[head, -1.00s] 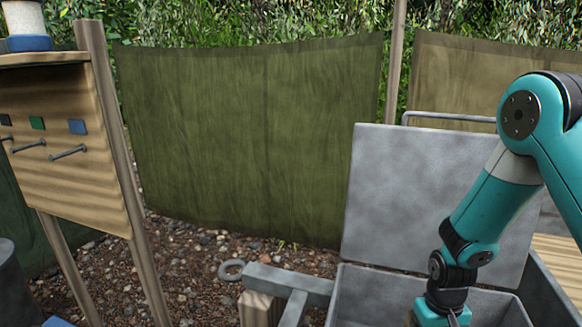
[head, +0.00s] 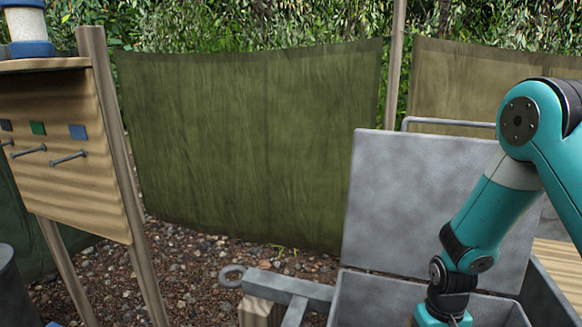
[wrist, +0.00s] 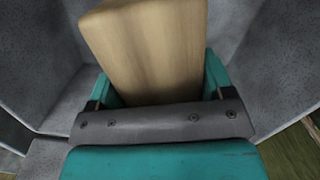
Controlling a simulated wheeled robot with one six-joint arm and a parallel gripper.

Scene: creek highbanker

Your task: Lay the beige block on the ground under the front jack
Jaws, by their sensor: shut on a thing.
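The beige block (wrist: 145,45) is a pale wooden piece in the wrist view, between the two teal fingers of my gripper (wrist: 158,82). My gripper is shut on it, with grey metal walls around. In the head view only the wrist end above my gripper shows at the bottom edge, over the open grey metal box; the fingers and block are hidden there. A grey metal tongue (head: 298,287) with a ring (head: 232,275) at its end sticks out left of the box. A wooden post (head: 258,313) stands under it. I cannot make out the front jack.
The grey box (head: 375,300) has its lid (head: 425,205) raised behind it. A wooden board (head: 70,170) on posts, with hooks and coloured squares, stands at left. A green tarp (head: 250,145) closes the back. Pebbly ground (head: 185,265) between is open.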

